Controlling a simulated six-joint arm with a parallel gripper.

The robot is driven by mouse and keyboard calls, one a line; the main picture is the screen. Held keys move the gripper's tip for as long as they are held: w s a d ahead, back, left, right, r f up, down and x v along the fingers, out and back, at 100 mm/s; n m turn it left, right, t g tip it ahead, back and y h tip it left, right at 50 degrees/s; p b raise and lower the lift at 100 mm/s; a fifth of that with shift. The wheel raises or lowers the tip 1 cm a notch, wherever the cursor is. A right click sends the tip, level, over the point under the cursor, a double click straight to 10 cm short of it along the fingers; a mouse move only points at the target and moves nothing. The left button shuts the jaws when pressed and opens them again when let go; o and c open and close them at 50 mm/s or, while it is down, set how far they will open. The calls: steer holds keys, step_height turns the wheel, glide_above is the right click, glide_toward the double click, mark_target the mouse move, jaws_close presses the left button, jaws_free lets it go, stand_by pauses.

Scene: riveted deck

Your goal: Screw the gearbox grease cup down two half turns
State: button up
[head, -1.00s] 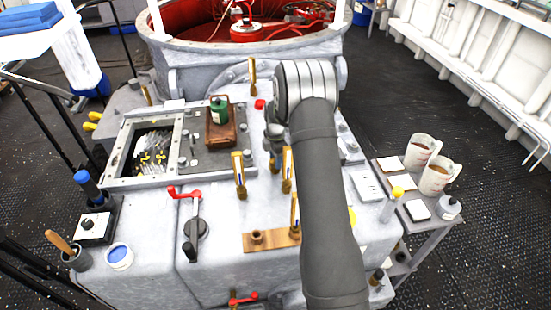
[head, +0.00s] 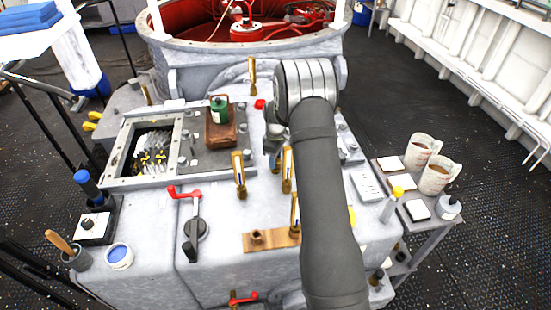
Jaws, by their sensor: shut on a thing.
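My gripper (head: 274,158) points down at the gearbox top, right of the dark plate and behind the brass-cased gauges. It is small in the head view and partly covered by my own arm. Its jaws are shut on a small upright fitting, which I take to be the gearbox grease cup. The cup is almost wholly hidden by the jaws, so its turn and height cannot be read. The grey gearbox (head: 240,215) fills the middle of the view.
Brass-cased gauges (head: 239,174) stand close in front of my gripper. A green can (head: 219,111) sits in a brown tray (head: 221,137) to the left. An open hatch (head: 150,155) shows gears. Jugs (head: 436,175) stand on a side table at right. A red-handled lever (head: 185,193) stands front left.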

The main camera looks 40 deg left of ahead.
steer(key=shift+w+r+m, duration=0.1)
steer(key=shift+r+m, duration=0.1)
steer(key=shift+m, duration=0.2)
steer(key=o, duration=1)
steer(key=shift+f, duration=0.1)
step_height(320, 180, up, 18)
steer(key=shift+f, duration=0.25)
